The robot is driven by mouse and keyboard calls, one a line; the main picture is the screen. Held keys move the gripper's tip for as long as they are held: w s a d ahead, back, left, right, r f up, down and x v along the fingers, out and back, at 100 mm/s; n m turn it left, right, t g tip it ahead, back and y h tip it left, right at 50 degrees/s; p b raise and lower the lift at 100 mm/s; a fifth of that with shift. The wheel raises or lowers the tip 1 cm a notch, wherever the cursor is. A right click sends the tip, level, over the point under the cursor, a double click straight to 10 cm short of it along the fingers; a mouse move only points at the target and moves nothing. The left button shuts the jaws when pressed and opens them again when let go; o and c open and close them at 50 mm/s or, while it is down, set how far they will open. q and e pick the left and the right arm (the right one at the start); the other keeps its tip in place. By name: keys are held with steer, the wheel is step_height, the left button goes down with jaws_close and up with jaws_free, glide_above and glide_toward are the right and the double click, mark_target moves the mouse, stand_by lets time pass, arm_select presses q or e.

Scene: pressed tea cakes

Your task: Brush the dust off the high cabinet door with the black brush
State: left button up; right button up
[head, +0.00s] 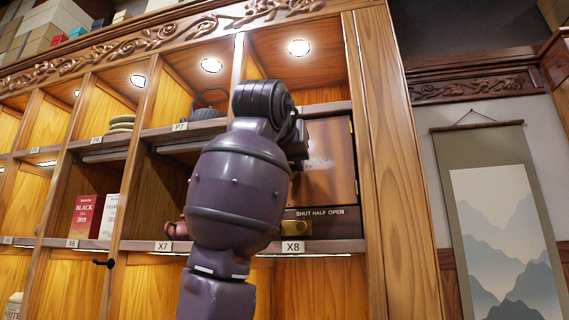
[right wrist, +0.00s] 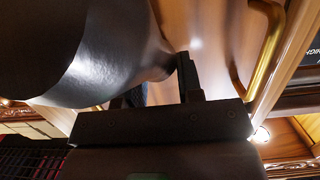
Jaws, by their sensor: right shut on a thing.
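The high cabinet door (head: 332,185) is brown wood in the X8 bay, with pale dust specks near its upper middle. A brass piece (head: 296,228) sits below it by the words SHUT HALF OPEN. My right gripper (head: 298,140) is raised at the door's upper left, mostly hidden behind my arm. In the right wrist view, the gripper (right wrist: 183,80) is shut on a smooth dark, tapering thing, which appears to be the black brush (right wrist: 95,40). The door (right wrist: 215,40) and a brass handle (right wrist: 267,50) show beyond it. Contact between brush and door cannot be told. My left gripper is out of view.
Shelf bays to the left hold a dark basket (head: 208,105), stacked tea cakes (head: 121,124) and a red box (head: 87,216). A wooden post (head: 385,170) stands right of the door. A hanging scroll (head: 505,220) is on the right wall.

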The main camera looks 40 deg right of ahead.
steer(key=shift+s+d+b, duration=0.85)
steer(key=shift+s+d, duration=0.6)
steer(key=shift+s, duration=0.3)
steer(key=shift+s+d+b, duration=0.65)
steer(key=shift+s+d, duration=0.95)
steer(key=shift+s, duration=0.2)
steer(key=shift+w+a, duration=0.1)
steer(key=shift+w+a+p, duration=0.75)
steer(key=shift+w+a, duration=0.9)
steer(key=shift+w, duration=0.25)
steer(key=shift+w+a+p, duration=0.75)
steer(key=shift+w+a, duration=0.85)
steer(key=shift+w, duration=0.25)
steer(key=shift+s, duration=0.1)
steer(key=shift+b+v, duration=0.45)
steer(key=shift+v, duration=0.4)
steer(key=shift+s+a+f+b, duration=0.15)
steer(key=shift+s+a+b, duration=0.35)
steer(key=shift+s+a, duration=1)
